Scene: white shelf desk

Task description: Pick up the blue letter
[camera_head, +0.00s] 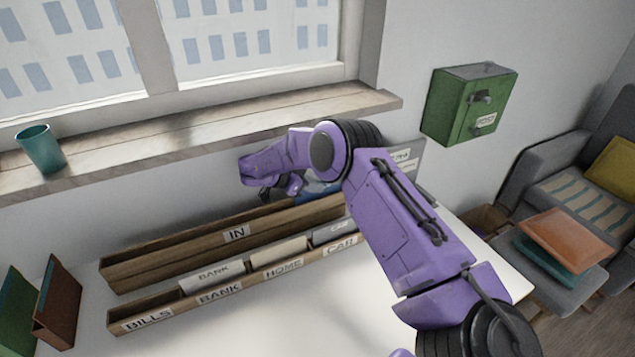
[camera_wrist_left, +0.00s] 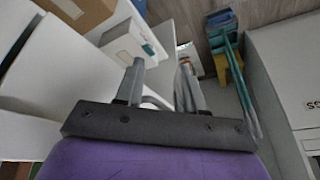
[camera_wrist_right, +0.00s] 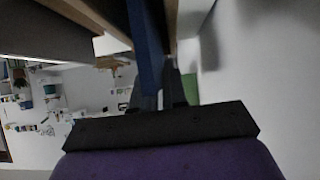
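The blue letter (camera_head: 318,189) stands in the back row of the wooden letter rack (camera_head: 181,253), labelled IN. In the head view most of it is hidden behind my right arm. My right gripper (camera_head: 290,186) is at that back row, beside the letter. In the right wrist view the blue letter (camera_wrist_right: 149,42) runs down between the fingers of my right gripper (camera_wrist_right: 162,88); I cannot tell whether they grip it. My left gripper (camera_wrist_left: 160,85) is open and empty, and shows only in its own wrist view.
The front rack row, labelled BILLS, BANK, HOME and CAR, holds envelopes such as the BANK one (camera_head: 212,274). A window sill (camera_head: 200,131) with a teal cup (camera_head: 40,149) lies behind. A green box (camera_head: 470,104) hangs on the wall. The white desk (camera_head: 290,325) is clear in front.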

